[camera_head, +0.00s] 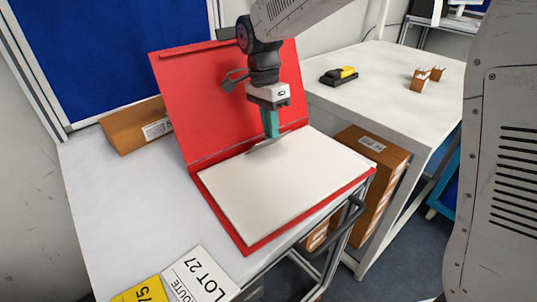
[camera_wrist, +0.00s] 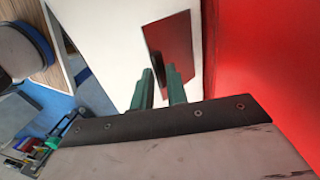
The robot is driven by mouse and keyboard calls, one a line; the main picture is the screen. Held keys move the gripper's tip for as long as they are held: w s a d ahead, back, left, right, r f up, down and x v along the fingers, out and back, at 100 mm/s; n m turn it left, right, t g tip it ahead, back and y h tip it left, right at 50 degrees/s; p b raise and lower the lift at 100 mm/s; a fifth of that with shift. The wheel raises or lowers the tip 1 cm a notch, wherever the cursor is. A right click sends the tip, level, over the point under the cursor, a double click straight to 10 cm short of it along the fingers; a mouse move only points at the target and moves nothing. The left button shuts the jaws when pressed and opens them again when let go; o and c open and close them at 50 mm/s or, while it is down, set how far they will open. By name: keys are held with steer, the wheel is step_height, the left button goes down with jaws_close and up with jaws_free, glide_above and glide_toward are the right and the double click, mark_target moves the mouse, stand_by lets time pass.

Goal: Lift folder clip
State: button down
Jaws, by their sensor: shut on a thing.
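A red folder (camera_head: 229,100) lies open on the white table, its cover leaning up at the back and white paper (camera_head: 285,185) on its lower half. The folder clip (camera_head: 262,146) is a thin grey metal plate near the fold; in the wrist view it shows as a shiny plate with a dark red face (camera_wrist: 174,42). My gripper (camera_head: 271,133) points down there, its teal fingers (camera_wrist: 160,85) shut on the clip. I cannot tell whether the clip touches the paper.
A cardboard box (camera_head: 136,126) stands left of the cover. A LOT 27 card (camera_head: 198,277) and a yellow card (camera_head: 143,291) lie at the front. A second table (camera_head: 390,95) on the right holds a black-and-yellow device (camera_head: 339,76) and small boxes (camera_head: 420,79).

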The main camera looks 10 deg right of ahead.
steer(key=shift+w+a+r, duration=0.25)
steer(key=shift+w, duration=0.25)
steer(key=shift+w+r, duration=0.1)
steer(key=c, duration=1.4)
jaws_free()
steer(key=shift+o, duration=0.2)
steer(key=shift+a, duration=0.1)
step_height(320, 180, up, 7)
steer(key=w, duration=0.1)
steer(key=shift+w+a, duration=0.25)
steer(key=shift+a, duration=0.15)
